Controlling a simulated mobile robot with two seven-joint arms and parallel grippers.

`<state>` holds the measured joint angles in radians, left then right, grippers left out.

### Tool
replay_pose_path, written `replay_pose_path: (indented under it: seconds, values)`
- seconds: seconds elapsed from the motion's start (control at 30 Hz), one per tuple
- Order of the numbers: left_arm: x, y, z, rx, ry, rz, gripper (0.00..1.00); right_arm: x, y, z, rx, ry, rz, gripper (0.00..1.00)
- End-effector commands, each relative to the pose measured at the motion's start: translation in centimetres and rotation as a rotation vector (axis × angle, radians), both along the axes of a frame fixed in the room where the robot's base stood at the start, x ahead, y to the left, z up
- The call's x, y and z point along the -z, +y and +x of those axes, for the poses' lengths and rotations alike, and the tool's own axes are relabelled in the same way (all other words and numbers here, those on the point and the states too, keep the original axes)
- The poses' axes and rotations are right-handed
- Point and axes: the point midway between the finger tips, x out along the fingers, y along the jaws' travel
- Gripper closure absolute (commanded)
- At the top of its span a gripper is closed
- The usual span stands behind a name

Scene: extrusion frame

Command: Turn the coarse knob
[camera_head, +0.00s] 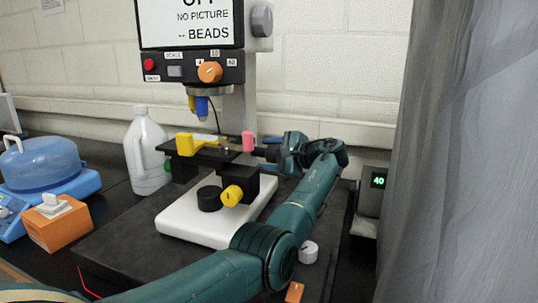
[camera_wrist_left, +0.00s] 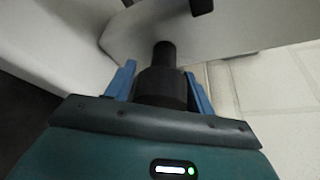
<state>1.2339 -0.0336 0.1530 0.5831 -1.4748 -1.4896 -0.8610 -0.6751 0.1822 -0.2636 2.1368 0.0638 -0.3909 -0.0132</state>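My left gripper (camera_head: 284,152) is at the right side of the microscope-like stand, with its arm reaching across the front. In the left wrist view the gripper (camera_wrist_left: 160,88) has its two blue fingers apart, on either side of a stepped black knob (camera_wrist_left: 162,86). The knob has a wide part near the palm and a narrower part beyond it, in front of a pale grey body. The fingers are very close to the knob's sides; I cannot tell whether they touch it. No label on this knob shows. My right gripper is not in view.
A white base (camera_head: 185,232) carries a black knob (camera_head: 209,198) and a yellow knob (camera_head: 232,195). Above are an orange knob (camera_head: 209,72) and a screen (camera_head: 190,22). A white jug (camera_head: 147,155) stands left. A grey curtain (camera_head: 465,130) hangs right, beside a box reading 40 (camera_head: 372,190).

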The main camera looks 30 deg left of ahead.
Motion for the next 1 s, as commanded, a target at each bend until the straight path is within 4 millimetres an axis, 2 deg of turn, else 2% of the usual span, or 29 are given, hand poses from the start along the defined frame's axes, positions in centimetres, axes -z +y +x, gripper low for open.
replay_pose_path:
  seconds: [0.03, 0.13, 0.43, 0.8, 1.0]
  values:
    - [0.0, 0.0, 0.0, 0.000, 0.000, 0.000, 0.42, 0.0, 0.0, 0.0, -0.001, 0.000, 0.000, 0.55]
    - [0.0, 0.0, 0.0, 0.000, 0.001, 0.000, 0.34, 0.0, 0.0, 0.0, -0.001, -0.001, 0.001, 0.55]
    - [-0.1, -0.4, 0.0, 0.002, 0.000, 0.000, 0.34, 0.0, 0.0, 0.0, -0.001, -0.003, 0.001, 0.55]
    - [-1.3, -5.9, -0.4, 0.003, 0.000, -0.001, 0.34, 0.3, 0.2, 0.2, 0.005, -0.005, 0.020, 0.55]
    - [-1.6, -7.3, -0.6, 0.000, 0.001, -0.001, 0.34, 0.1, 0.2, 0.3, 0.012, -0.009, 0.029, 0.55]
